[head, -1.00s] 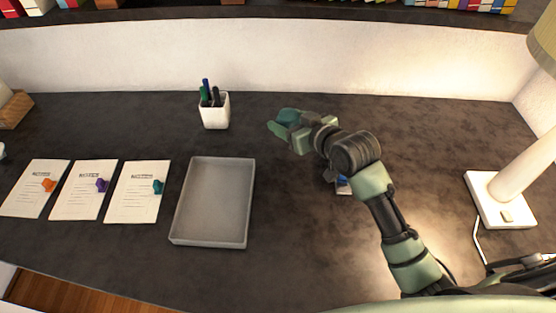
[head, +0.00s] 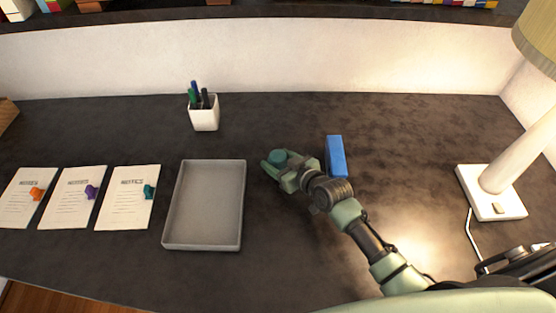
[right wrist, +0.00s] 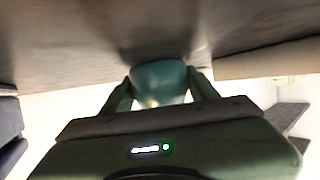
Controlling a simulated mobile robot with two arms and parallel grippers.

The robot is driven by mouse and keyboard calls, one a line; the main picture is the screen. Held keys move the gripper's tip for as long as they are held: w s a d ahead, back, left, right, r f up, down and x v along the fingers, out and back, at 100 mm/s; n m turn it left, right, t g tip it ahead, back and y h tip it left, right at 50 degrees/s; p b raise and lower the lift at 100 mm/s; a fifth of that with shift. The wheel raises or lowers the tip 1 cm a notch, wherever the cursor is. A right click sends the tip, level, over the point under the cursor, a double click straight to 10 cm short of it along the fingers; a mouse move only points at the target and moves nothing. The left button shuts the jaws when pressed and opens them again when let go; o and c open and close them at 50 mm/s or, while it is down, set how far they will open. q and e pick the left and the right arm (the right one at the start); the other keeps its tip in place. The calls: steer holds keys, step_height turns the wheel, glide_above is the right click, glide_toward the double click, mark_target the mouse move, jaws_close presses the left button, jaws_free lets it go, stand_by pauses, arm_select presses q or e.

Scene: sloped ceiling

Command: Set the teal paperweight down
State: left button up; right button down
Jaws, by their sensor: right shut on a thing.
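The teal paperweight (head: 277,156) is held between the fingers of my right gripper (head: 275,164), over the dark desk (head: 290,230) to the right of the grey tray. In the right wrist view the paperweight (right wrist: 160,82) fills the space between the two green fingers. The desk surface is close to it there, with a dark shadow beside it; I cannot tell whether the two touch. My left gripper is not in view.
The shallow grey tray (head: 166,239) is empty. A blue block (head: 336,155) lies behind my right arm. A white pen cup (head: 205,115) stands at the back. Three note sheets (head: 122,210) with small coloured pieces lie left. A lamp (head: 492,207) stands right.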

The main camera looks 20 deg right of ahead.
steer(key=shift+c, duration=2.1)
jaws_free()
steer(key=shift+r, duration=0.15)
steer(key=v, duration=1.2)
